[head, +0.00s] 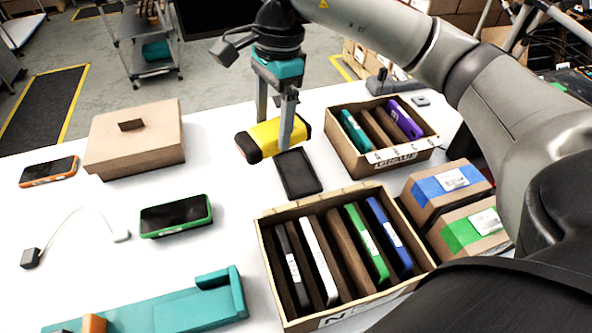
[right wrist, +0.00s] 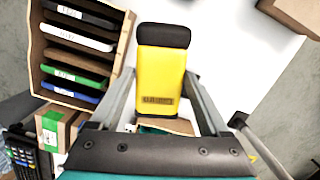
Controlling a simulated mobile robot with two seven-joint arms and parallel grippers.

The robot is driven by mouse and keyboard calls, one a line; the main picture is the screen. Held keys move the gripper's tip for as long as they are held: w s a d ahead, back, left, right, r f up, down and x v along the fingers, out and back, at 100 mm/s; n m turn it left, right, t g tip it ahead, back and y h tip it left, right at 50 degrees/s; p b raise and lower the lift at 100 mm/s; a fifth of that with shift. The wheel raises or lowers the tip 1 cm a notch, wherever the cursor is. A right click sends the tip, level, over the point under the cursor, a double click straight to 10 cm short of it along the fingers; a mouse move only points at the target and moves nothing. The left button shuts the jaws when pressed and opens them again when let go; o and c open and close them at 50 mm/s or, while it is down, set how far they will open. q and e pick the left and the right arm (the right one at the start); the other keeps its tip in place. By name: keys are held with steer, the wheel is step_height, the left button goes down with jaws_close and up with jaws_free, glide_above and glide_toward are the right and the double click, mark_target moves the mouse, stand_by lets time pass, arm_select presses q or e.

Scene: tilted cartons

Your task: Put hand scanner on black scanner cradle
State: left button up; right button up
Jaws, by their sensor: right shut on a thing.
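The hand scanner (head: 262,141), yellow with black ends, is held in my right gripper (head: 276,132) above the white table. In the right wrist view the scanner (right wrist: 161,75) sits between the two fingers, its yellow face with a small dark label showing. The black scanner cradle (head: 299,174), a shallow rimmed tray, lies on the table just below and to the right of the scanner in the head view. It looks empty, and the scanner is apart from it. The cradle cannot be made out in the right wrist view. My left gripper is in neither view.
A front carton (head: 265,250) and a back carton (head: 350,157) hold upright devices right of the cradle. Two smaller boxes (head: 446,187) stand beside them. A lidded cardboard box (head: 135,150), a green-edged device (head: 176,215) and a teal holder (head: 190,310) are at left.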

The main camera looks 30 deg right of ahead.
steer(key=w+d+r+m+t+h, duration=0.15)
steer(key=w+d+m, duration=0.3)
steer(key=m, duration=1.05)
steer(key=m+b, duration=0.2)
steer(key=m, duration=0.4)
glide_above(296, 170)
steer(key=f, duration=1.9)
steer(key=shift+s+a, duration=0.15)
steer(key=shift+s, duration=0.15)
steer(key=shift+f+b, duration=0.15)
steer(key=shift+b, duration=0.15)
steer(key=o, duration=1)
steer(key=shift+o, duration=0.2)
steer(key=shift+r, duration=0.5)
step_height(296, 170, up, 11)
steer(key=s+p, duration=0.1)
steer(key=p, duration=0.1)
steer(key=shift+s+a+r, duration=0.15)
steer(key=shift+s+a, duration=0.05)
steer(key=shift+s, duration=0.1)
